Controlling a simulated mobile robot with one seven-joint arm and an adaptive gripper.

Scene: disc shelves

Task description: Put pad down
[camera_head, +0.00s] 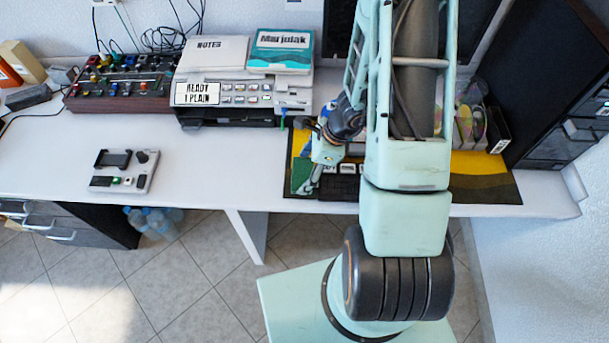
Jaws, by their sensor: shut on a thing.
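My gripper (307,187) points down at the left front part of a desk mat (492,185) with yellow, green and dark bands. Its fingers are small in the picture, close together beside a green patch (300,173). I cannot tell whether this patch is a separate pad in the fingers or part of the mat's print. My arm hides the middle of the mat. A notepad marked NOTES (212,53) and a teal booklet (282,50) lie on the printer-like machine (243,95) at the back.
A grey control box (125,170) lies at the desk's left front. A keyboard (341,188) is partly hidden beside my gripper. A mixer-like panel (134,85) stands at the back left. Discs (466,125) stand right of my arm. White desk (215,165) is clear between control box and mat.

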